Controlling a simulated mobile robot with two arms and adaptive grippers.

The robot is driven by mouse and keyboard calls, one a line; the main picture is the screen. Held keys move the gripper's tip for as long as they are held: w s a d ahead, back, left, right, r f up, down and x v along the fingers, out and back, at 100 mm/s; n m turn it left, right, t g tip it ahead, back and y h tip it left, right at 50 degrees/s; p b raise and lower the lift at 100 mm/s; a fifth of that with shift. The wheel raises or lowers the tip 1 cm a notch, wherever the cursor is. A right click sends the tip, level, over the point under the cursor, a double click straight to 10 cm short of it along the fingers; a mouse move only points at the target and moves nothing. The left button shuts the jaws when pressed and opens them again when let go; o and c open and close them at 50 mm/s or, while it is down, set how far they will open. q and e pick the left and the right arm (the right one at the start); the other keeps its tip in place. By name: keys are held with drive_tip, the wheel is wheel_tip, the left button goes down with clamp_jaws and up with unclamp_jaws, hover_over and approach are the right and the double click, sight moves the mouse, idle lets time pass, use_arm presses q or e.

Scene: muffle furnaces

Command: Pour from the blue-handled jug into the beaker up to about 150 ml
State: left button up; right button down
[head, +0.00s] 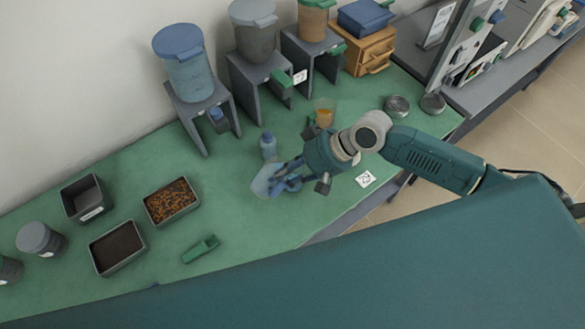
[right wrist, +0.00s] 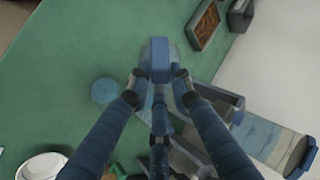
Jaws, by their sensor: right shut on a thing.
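The blue-handled jug (head: 262,181) is pale, translucent blue and shows just left of my right gripper (head: 287,179). My right gripper is shut on its handle. In the right wrist view the blue handle (right wrist: 160,62) sits between the two fingers, with the pale jug body around it. The jug's contents and exact tilt cannot be made out. A small clear vessel with amber liquid (head: 325,112), perhaps the beaker, stands behind my right wrist, partly hidden by dark parts. I cannot read any level mark on it. My left gripper is not in view.
Dispensers on grey stands (head: 202,108) line the wall. Filled trays (head: 171,202), a green scoop (head: 201,249) and round metal dishes (head: 398,106) lie on the green bench. Bare bench lies left of the jug.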

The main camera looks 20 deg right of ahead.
drive_tip(key=shift+w+d+b, duration=0.1)
drive_tip(key=shift+b, duration=0.25)
drive_tip(key=shift+r+y, duration=0.1)
drive_tip(key=shift+y, duration=0.2)
drive_tip(key=shift+r, duration=0.1)
idle(0.8)
drive_tip(key=shift+w+d+m+y+b, duration=0.15)
drive_tip(key=shift+m+y+b, duration=0.15)
drive_tip(key=shift+b, duration=0.4)
drive_tip(key=shift+r, duration=0.1)
idle(1.2)
drive_tip(key=shift+d+r+g+y+b, duration=0.1)
drive_tip(key=shift+d+g+y+b, duration=0.2)
drive_tip(key=shift+b, duration=0.35)
